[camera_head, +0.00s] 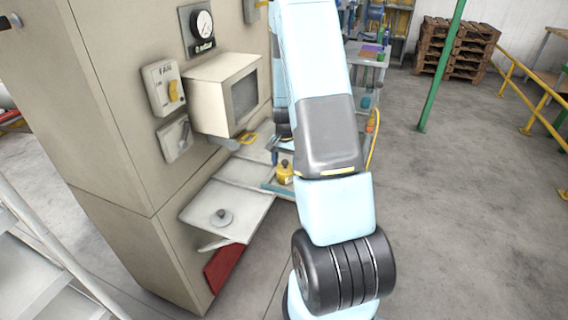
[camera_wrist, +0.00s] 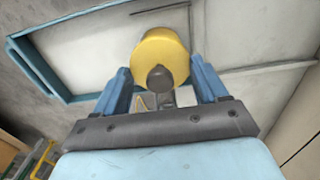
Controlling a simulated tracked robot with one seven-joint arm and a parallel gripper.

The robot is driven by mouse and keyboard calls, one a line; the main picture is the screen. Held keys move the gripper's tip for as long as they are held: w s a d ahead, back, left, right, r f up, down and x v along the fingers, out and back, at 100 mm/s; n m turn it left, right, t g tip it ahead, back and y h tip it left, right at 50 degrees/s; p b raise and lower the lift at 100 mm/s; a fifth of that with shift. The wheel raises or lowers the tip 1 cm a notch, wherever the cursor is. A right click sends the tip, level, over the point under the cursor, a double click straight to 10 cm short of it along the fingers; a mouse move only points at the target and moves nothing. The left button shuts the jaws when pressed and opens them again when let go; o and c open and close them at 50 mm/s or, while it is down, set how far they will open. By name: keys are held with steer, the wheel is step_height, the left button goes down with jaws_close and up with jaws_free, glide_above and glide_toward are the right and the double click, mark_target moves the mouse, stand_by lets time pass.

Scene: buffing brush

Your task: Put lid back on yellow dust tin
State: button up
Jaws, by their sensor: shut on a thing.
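In the wrist view, a round yellow piece (camera_wrist: 150,52) with a dark knob (camera_wrist: 160,78) lies between the two fingers of my gripper (camera_wrist: 160,72). My gripper is shut on this yellow piece at its sides. I cannot tell whether it is the lid alone or the lid together with the tin. In the head view, a yellow tin with a dark top (camera_head: 285,176) shows by the blue-edged tray (camera_head: 272,188), just left of my arm. My gripper is hidden behind my arm there.
A cream cabinet (camera_head: 120,130) with a gauge (camera_head: 203,24), a fan switch (camera_head: 161,88) and a boxy screen-like housing (camera_head: 222,92) rises at the left. A small cart (camera_head: 368,55) stands behind. The floor at the right is open, with pallets (camera_head: 455,48) at the back.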

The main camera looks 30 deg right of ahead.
steer(key=o, duration=1.1)
steer(key=shift+r, duration=3.55)
jaws_close()
steer(key=shift+f, duration=2)
